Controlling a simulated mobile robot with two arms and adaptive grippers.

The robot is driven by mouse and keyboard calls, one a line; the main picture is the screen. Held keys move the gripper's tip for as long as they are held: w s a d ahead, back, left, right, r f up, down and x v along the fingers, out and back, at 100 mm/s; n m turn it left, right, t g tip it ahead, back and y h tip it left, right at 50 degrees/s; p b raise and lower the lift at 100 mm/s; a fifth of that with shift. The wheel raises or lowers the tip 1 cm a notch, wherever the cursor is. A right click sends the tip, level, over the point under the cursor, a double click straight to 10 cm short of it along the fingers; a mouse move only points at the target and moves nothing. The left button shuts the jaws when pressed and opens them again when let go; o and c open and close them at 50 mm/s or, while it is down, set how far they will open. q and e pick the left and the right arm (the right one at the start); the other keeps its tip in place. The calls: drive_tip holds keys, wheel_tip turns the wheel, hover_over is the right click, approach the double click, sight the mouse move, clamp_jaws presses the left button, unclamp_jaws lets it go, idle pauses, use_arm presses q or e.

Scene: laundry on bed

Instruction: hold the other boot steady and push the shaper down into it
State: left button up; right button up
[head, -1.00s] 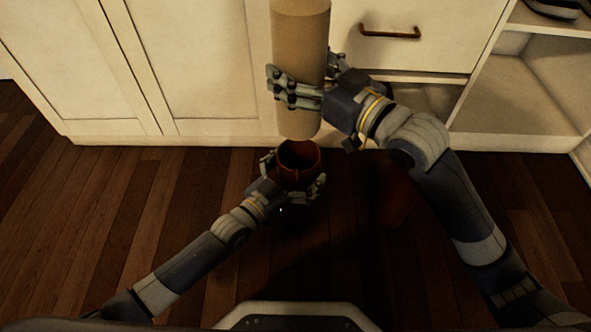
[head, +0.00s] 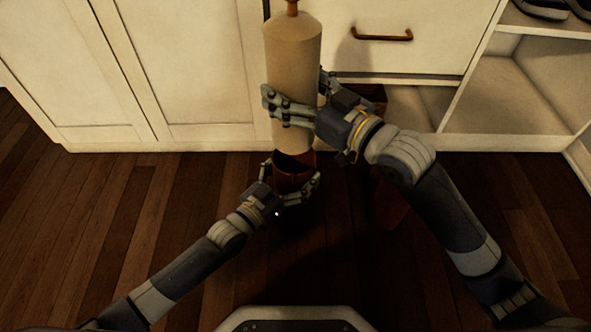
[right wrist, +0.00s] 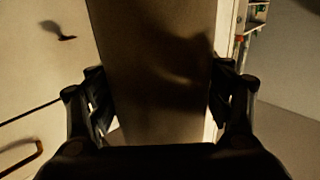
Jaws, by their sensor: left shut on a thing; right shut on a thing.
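The tan, bottle-shaped boot shaper (head: 292,55) stands upright in the head view with a brown knob on top. My right gripper (head: 293,98) is shut around its lower half. The right wrist view shows the shaper (right wrist: 158,75) between both fingers. The brown boot (head: 294,183) stands upright on the floor below, its dark opening facing up. My left gripper (head: 292,176) is shut on the boot's shaft, a finger on each side. The shaper's lower end overlaps the far part of the opening in the picture; I cannot tell whether it is inside.
A reddish-brown shape (head: 388,198), perhaps the other boot, is on the floor to the right, partly hidden by my right arm. White cabinets (head: 180,70) stand close behind. A drawer handle (head: 382,35) and open shelf (head: 520,92) are at right. The floor at left is clear.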

drive_tip(key=shift+f, duration=3.25)
drive_tip(key=o, duration=1.2)
drive_tip(key=shift+f, duration=0.1)
drive_tip(key=v, duration=1.2)
use_arm(q)
drive_tip(key=o, duration=1.4)
